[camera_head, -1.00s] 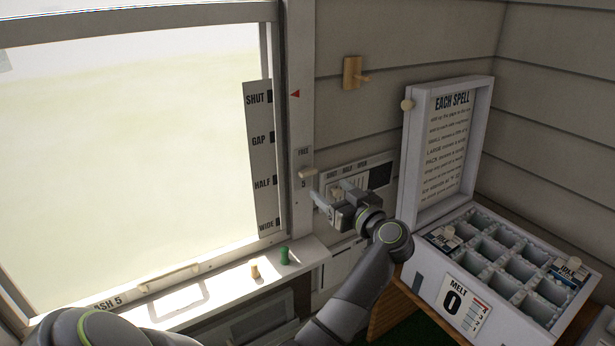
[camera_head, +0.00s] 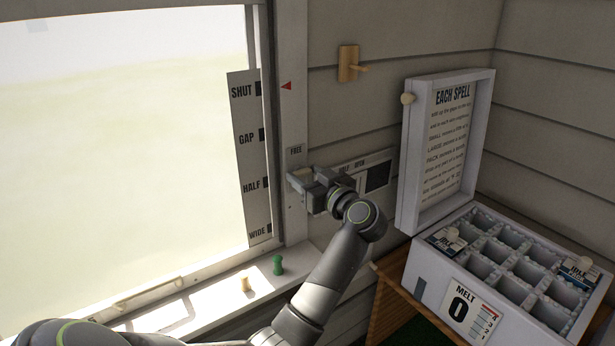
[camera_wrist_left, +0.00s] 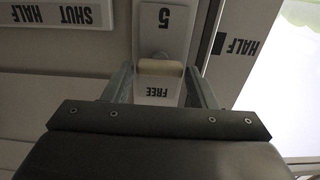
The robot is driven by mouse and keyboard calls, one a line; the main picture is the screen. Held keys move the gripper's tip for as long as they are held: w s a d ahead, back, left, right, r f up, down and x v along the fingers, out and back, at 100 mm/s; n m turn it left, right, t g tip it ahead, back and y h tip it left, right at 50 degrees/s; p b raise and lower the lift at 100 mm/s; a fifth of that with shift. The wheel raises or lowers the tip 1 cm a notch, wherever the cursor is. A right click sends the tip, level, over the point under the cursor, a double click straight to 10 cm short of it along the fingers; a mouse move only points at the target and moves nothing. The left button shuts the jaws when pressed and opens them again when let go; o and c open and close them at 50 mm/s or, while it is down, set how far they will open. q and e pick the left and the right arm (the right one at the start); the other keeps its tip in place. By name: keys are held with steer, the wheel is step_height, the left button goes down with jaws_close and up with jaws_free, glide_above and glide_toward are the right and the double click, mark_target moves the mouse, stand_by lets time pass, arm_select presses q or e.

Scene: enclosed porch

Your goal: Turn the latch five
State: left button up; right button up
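The latch five is a small pale wooden turn-piece on the window's right post. Its plate reads FREE (camera_head: 295,151) in the head view, where my gripper largely covers the latch. The inverted left wrist view shows the latch's turn-piece (camera_wrist_left: 160,67) lying crosswise between the words 5 and FREE. My left gripper (camera_head: 305,178) is at the post, pointing at the latch. In the wrist view its two fingers (camera_wrist_left: 160,80) stand on either side of the turn-piece, with a narrow gap seeming to remain at each end. My right gripper is not in view.
The sash window (camera_head: 120,160) has a SHUT-to-WIDE scale strip (camera_head: 250,160). A green peg (camera_head: 278,264) and a pale peg (camera_head: 247,280) stand on the sill. A wooden wall peg (camera_head: 348,64) is above. A lidded compartment box (camera_head: 408,262) stands right.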

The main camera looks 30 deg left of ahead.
arm_select(q)
steer(key=c, duration=0.6)
steer(key=shift+r+n+p, duration=0.1)
steer(key=shift+n+p, duration=1.2)
steer(key=shift+p, duration=0.2)
steer(key=shift+n+p, duration=0.65)
steer(key=shift+n, duration=0.25)
steer(key=n+p, duration=0.1)
steer(key=n, duration=0.1)
steer(key=shift+s+n, duration=0.1)
steer(key=shift+n, duration=0.3)
steer(key=shift+f+n, duration=0.2)
steer(key=shift+n, duration=0.7)
steer(key=n, duration=0.2)
steer(key=shift+f+n, duration=0.1)
steer(key=shift+n, duration=0.2)
steer(key=n, duration=0.3)
steer(key=shift+f+n+b, duration=0.1)
steer(key=shift+n+b, duration=0.65)
steer(key=shift+n, duration=0.75)
